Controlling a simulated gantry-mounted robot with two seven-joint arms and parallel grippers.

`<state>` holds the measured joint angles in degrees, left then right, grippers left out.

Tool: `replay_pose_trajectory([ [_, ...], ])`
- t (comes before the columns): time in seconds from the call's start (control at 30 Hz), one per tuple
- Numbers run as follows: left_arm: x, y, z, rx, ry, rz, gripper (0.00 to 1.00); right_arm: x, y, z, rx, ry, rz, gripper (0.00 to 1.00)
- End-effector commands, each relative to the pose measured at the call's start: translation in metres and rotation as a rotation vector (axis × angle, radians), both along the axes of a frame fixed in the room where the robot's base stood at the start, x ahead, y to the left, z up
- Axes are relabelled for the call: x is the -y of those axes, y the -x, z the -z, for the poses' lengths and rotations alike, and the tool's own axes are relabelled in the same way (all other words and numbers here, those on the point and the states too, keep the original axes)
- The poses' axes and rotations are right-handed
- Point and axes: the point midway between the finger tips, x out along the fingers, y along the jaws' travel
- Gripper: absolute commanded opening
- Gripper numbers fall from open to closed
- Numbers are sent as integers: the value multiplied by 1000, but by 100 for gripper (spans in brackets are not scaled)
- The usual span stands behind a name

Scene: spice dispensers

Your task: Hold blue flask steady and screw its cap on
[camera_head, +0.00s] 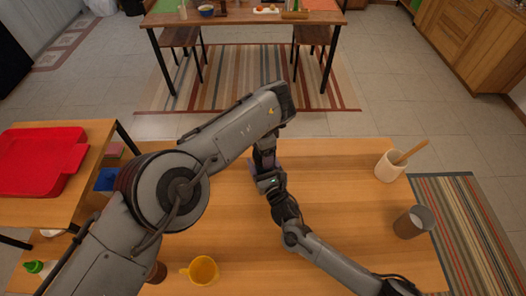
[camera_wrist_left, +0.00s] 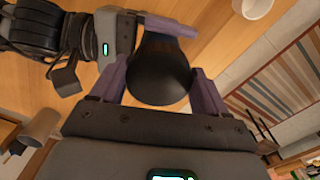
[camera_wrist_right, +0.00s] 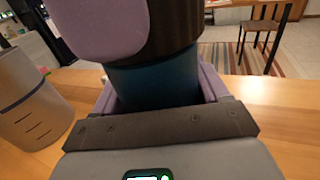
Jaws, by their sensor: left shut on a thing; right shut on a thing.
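The blue flask (camera_wrist_right: 155,80) stands between the fingers of my right gripper (camera_wrist_right: 160,95), which is shut on its body. Its black cap (camera_wrist_left: 160,75) sits directly above the blue body, and my left gripper (camera_wrist_left: 158,85) is shut around it from above. A purple finger of the left gripper also shows large against the cap in the right wrist view (camera_wrist_right: 105,25). In the head view my left gripper (camera_head: 264,160) is just above my right gripper (camera_head: 269,182), and the arms hide the flask. I cannot tell how far the cap is threaded.
A white pot with a wooden stick (camera_head: 390,168) and a brown cup (camera_head: 407,226) stand at the right of the wooden table. A yellow mug (camera_head: 201,271) stands near the front. A red tray (camera_head: 40,180) lies on the left side table. The table between is mostly clear.

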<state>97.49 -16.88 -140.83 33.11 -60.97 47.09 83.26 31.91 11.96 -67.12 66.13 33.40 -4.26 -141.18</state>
Motion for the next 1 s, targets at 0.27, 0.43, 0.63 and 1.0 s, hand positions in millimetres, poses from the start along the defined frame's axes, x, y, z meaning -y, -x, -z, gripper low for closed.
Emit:
replay_pose_trajectory([
  [0.27, 0, -5, 0, 0, 0, 714, 46, 0, 0, 1, -2, 2, 0, 0],
  [0.43, 1, -7, 0, 1, 0, 965, 46, 0, 0, 1, -2, 2, 0, 0],
  [0.63, 1, -7, 0, 1, 1, 1065, 46, 1, 0, 1, -2, 2, 0, 0],
  [1.0, 1, -7, 0, 0, 1, 1064, 93, 1, 0, 1, -2, 2, 1, 0],
])
